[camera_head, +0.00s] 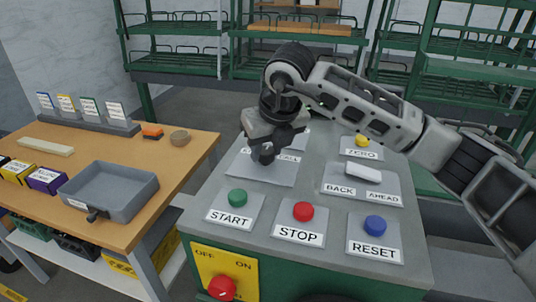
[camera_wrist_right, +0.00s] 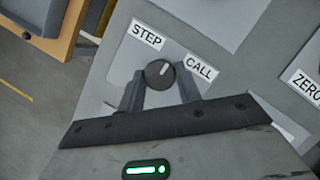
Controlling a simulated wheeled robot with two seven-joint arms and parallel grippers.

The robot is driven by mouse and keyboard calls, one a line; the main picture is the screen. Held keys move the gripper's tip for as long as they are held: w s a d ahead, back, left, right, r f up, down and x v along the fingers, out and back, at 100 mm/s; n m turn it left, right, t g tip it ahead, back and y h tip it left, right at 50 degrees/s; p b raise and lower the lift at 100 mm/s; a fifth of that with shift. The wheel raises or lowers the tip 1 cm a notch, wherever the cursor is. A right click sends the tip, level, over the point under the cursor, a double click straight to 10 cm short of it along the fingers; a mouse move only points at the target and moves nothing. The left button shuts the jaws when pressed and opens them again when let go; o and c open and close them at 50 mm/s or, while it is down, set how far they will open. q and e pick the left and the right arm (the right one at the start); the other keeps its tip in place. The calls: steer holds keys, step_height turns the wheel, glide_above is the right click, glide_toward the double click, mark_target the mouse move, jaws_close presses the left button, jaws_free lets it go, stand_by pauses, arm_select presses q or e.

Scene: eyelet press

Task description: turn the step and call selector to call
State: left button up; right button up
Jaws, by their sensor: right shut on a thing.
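The step and call selector is a dark round knob (camera_wrist_right: 158,76) with a white mark, seen in the right wrist view. The mark points up and to the right, between the STEP label (camera_wrist_right: 147,35) and the CALL label (camera_wrist_right: 200,67). My right gripper (camera_wrist_right: 160,92) is shut on the knob, with one finger on each side of it. In the head view my right gripper (camera_head: 264,156) is over the selector plate (camera_head: 262,175) and hides the knob. The CALL label shows beside it; the STEP label is mostly covered. My left gripper is not in view.
The grey console carries a green START button (camera_head: 238,198), a red STOP button (camera_head: 303,211), a blue RESET button (camera_head: 375,224), a white BACK/AHEAD lever (camera_head: 363,174) and a yellow ZERO button (camera_head: 362,141). A wooden table (camera_head: 105,152) with a grey tray (camera_head: 125,197) stands left.

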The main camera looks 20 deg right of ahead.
steer(key=m+h+b, duration=0.1)
steer(key=m+b, duration=0.1)
steer(key=m, duration=0.1)
steer(key=shift+a+m, duration=0.15)
steer(key=shift+m, duration=0.15)
steer(key=shift+m+h+b, duration=0.6)
steer(key=shift+m+h, duration=0.1)
steer(key=shift+m, duration=0.8)
steer(key=shift+r, duration=0.1)
steer(key=o, duration=1)
steer(key=p+v, duration=0.1)
steer(key=v, duration=1.4)
steer(key=shift+a+r, duration=0.2)
steer(key=shift+r, duration=0.25)
